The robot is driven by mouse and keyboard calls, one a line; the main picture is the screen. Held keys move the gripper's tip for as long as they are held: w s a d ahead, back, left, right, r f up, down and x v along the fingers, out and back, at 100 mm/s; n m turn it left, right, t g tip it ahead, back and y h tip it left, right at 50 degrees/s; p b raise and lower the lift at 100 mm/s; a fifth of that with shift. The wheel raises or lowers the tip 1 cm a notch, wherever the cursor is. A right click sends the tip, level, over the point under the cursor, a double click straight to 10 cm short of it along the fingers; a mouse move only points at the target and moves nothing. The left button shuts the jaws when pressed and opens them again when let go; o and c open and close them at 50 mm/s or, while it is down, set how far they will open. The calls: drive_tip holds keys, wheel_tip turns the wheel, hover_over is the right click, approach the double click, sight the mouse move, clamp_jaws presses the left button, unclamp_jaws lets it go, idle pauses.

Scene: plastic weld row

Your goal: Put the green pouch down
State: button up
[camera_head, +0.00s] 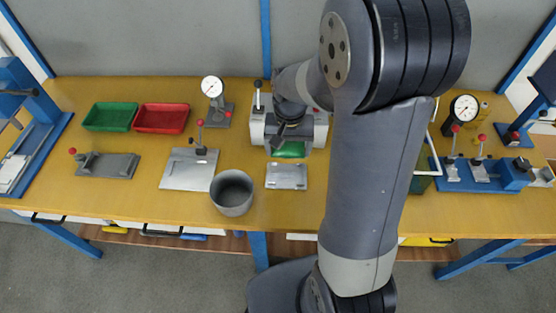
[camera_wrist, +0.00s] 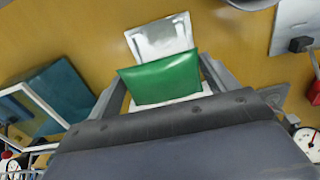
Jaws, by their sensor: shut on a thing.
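The green pouch (camera_wrist: 165,78) is between the two fingers of my gripper (camera_wrist: 160,88) in the wrist view, and the gripper is shut on it. In the head view the pouch (camera_head: 291,150) shows low at the front of a white-and-grey machine (camera_head: 318,130), under my gripper (camera_head: 283,140). I cannot tell whether its lower side touches anything. A grey metal plate (camera_head: 287,177) lies on the table just in front of it, and it also shows beyond the pouch in the wrist view (camera_wrist: 160,38).
A grey round bin (camera_head: 232,197) stands at the table's front edge. Left are a flat metal fixture (camera_head: 185,172), a dial gauge (camera_head: 212,88), a green tray (camera_head: 110,117) and a red tray (camera_head: 161,118). Right are a dark green box (camera_head: 419,184) and a blue clamp fixture (camera_head: 470,176).

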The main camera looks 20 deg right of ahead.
wheel_tip(320, 180, down, 10)
drive_tip(key=shift+r+p, duration=0.1)
drive_tip(key=shift+p, duration=0.25)
idle(0.4)
